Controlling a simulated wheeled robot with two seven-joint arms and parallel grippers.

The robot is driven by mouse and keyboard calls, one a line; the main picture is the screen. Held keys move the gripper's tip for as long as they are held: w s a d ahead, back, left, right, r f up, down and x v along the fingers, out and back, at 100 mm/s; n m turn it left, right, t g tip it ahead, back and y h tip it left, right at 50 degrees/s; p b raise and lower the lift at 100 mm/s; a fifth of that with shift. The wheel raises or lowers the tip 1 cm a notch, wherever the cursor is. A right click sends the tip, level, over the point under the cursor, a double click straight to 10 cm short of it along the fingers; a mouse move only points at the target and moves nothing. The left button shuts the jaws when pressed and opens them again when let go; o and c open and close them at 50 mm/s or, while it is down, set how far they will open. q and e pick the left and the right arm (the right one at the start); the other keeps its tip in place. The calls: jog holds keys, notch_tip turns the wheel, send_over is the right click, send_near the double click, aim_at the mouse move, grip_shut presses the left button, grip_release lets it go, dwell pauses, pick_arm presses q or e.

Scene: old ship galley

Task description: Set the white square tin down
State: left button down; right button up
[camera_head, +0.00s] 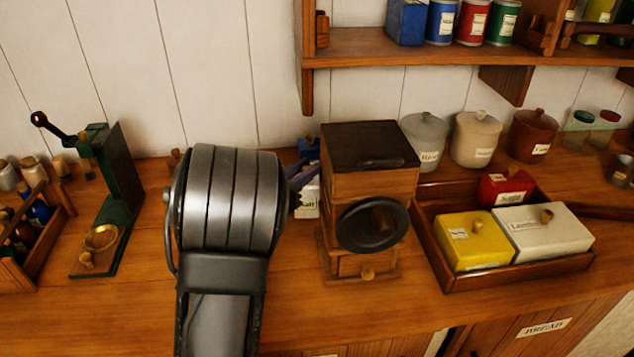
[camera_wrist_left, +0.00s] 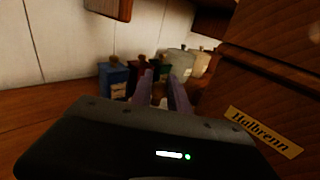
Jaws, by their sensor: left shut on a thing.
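A white square tin (camera_head: 308,200) with a dark-lettered label shows between my left arm and the wooden grinder in the head view. My left gripper (camera_head: 303,180) reaches to its top and is shut on it. My arm hides the tin's left side. I cannot tell whether its base touches the counter. In the left wrist view the gripper's two purple-grey fingers (camera_wrist_left: 162,92) are close together, and the tin cannot be made out clearly. My right gripper is not in view.
The wooden grinder (camera_head: 368,185) stands close at the right. A wooden tray (camera_head: 520,275) holds yellow, red and white lidded boxes. A green press (camera_head: 110,185) stands at the left. In the left wrist view a blue tin (camera_wrist_left: 115,78) stands beyond the fingers. The front counter is bare.

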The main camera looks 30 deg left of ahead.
pick_arm(q)
jog(key=w, duration=0.2)
jog(key=shift+w+d, duration=0.25)
jog(key=shift+w, duration=0.3)
jog(key=shift+w+b, duration=0.15)
jog(key=shift+b, duration=0.2)
jog(key=f+b, duration=0.3)
jog(key=shift+w+d+f, duration=0.1)
jog(key=shift+w+f, duration=0.2)
jog(key=shift+f, duration=0.05)
jog(key=shift+r, duration=0.15)
